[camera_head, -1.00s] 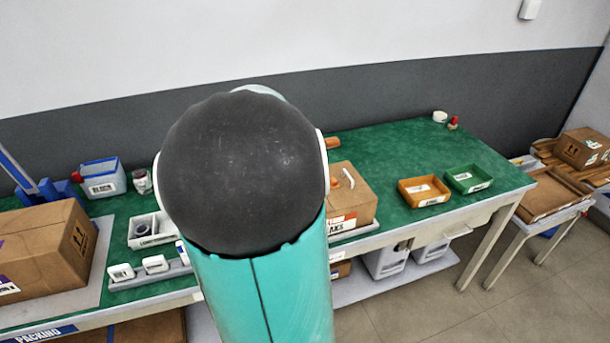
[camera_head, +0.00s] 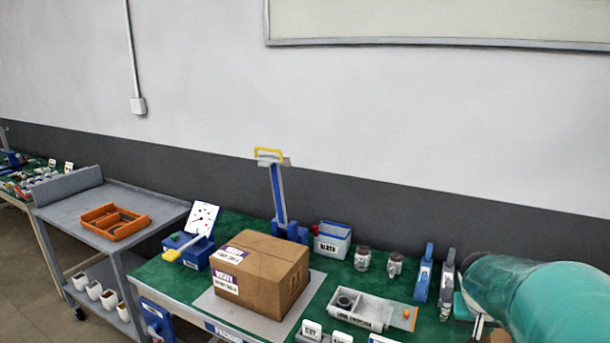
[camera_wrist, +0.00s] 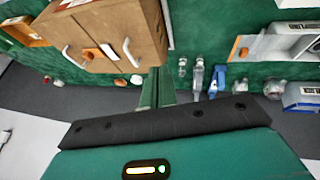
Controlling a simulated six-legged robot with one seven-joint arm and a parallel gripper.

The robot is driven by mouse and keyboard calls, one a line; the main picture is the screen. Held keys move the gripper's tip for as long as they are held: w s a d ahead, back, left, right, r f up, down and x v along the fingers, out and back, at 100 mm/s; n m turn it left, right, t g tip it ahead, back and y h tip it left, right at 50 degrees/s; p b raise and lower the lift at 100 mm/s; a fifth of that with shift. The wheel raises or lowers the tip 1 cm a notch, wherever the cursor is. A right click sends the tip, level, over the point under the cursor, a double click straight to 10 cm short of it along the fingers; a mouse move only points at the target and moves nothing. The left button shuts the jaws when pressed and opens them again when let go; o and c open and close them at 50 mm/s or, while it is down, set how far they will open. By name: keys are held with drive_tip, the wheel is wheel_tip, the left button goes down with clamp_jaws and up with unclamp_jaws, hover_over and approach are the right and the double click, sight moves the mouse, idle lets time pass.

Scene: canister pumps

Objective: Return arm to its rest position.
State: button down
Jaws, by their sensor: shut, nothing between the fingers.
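The green bench (camera_head: 160,283) holds a cardboard box (camera_head: 262,270), a blue stand (camera_head: 278,195), a blue-white bin (camera_head: 332,240), jars and a grey tray (camera_head: 360,308). Left is a grey cart (camera_head: 75,210) with an orange tray (camera_head: 112,220). A wall stands behind.

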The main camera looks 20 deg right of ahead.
drive_tip(key=w+a+r+n+t+y, duration=0.1)
drive_tip(key=w+a+r+n, duration=0.1)
drive_tip(key=a, duration=0.7)
drive_tip(key=w+a+r+n+t+y, duration=0.2)
drive_tip(key=a, duration=0.7)
drive_tip(key=s+a+r+n+y, duration=0.1)
drive_tip(key=s+a+n, duration=0.1)
drive_tip(key=a, duration=0.7)
drive_tip(key=s+a+r+n+t+y, duration=0.1)
drive_tip(key=s+a, duration=0.3)
drive_tip(key=a, duration=0.5)
drive_tip(key=shift+r+n+y, duration=0.15)
drive_tip(key=shift+n+y, duration=0.15)
drive_tip(key=shift+n, duration=0.5)
drive_tip(key=shift+d, duration=0.25)
